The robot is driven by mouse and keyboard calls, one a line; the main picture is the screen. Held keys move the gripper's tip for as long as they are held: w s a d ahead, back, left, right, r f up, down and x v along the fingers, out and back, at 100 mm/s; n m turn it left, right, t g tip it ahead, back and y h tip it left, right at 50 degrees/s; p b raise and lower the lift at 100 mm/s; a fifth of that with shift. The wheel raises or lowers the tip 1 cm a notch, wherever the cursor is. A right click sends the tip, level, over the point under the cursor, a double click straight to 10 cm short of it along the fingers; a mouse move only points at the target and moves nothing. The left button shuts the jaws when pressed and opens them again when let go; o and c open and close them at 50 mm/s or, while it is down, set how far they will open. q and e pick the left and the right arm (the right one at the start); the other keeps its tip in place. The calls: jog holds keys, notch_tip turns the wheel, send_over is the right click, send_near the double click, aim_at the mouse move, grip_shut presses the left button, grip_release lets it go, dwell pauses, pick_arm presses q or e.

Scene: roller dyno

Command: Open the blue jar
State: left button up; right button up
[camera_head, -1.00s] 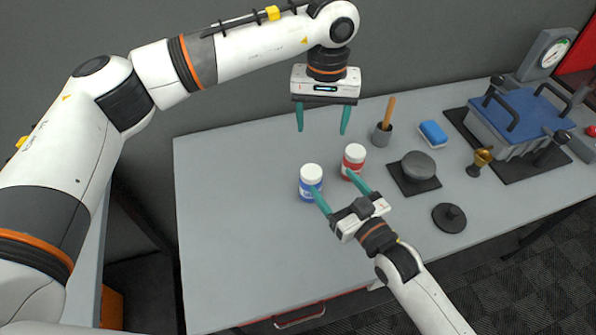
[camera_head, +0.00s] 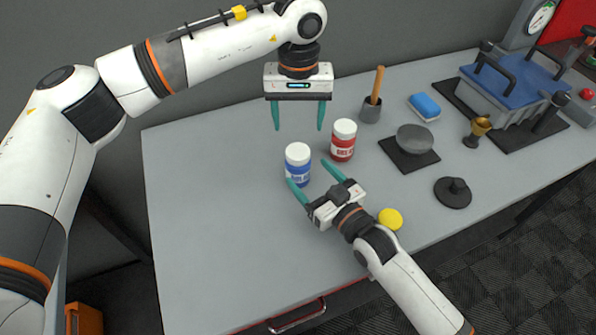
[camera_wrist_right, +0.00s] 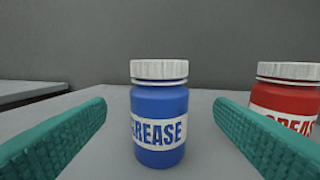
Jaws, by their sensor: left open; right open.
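The blue jar (camera_head: 298,166) stands upright on the table with its white lid (camera_head: 297,153) on. In the right wrist view the blue jar (camera_wrist_right: 159,118) is centred between the fingers, its label reading "GREASE", a little beyond the fingertips. My right gripper (camera_head: 311,177) is open and low at the near side of the jar. My left gripper (camera_head: 298,128) is open and empty, pointing down above and behind the jar. Nothing is held by either gripper.
A red jar (camera_head: 343,141) with a white lid stands close to the right of the blue jar, also in the right wrist view (camera_wrist_right: 286,100). A cup with a wooden handle (camera_head: 370,110), a grey bowl (camera_head: 415,139) and a yellow disc (camera_head: 390,219) lie further right. The table's left (camera_head: 210,220) is clear.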

aim_at(298, 151)
jog(key=x, duration=0.6)
jog(key=shift+c, duration=0.3)
grip_shut()
pick_arm(q)
jog(key=shift+f, duration=4)
jog(key=shift+c, duration=0.5)
